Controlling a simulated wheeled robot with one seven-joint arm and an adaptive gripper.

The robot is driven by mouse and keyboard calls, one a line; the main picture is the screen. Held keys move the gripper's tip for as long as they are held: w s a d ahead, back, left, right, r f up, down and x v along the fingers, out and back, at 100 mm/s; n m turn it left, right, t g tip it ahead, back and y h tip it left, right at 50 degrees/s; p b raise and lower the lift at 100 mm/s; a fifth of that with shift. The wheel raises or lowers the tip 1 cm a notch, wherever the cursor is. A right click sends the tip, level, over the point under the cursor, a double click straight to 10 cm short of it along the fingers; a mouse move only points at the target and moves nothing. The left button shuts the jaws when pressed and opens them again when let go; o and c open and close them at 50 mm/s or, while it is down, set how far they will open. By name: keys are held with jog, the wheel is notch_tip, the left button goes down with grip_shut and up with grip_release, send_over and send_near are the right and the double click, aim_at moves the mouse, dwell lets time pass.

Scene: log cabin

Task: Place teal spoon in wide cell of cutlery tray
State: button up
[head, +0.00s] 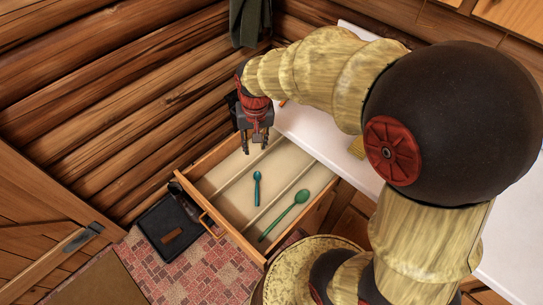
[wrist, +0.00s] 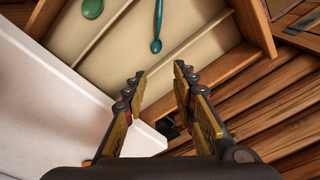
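The teal spoon (head: 257,188) is small and blue-teal, and lies in the middle cell of the cutlery tray in the open drawer. It also shows at the top of the wrist view (wrist: 157,28), its rounded end toward my gripper. The cutlery tray (head: 229,212) has long cells split by thin dividers; the middle cell looks the widest. My gripper (head: 256,148) is open and empty, above the far left part of the drawer, apart from the spoon. Its two fingers (wrist: 160,75) are spread in the wrist view.
A larger green spoon (head: 299,197) lies in the right cell. The white counter (head: 305,135) borders the drawer on the right. The log wall (head: 110,90) stands at the left. A black object (head: 168,225) lies on the patterned rug beside the drawer front.

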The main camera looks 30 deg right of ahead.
jog(key=s+a+r+n+t, duration=0.2)
jog(key=s+r+n+t, duration=0.2)
jog(key=s+r, duration=1.1)
jog(key=shift+s, duration=0.8)
jog(key=shift+a, duration=0.1)
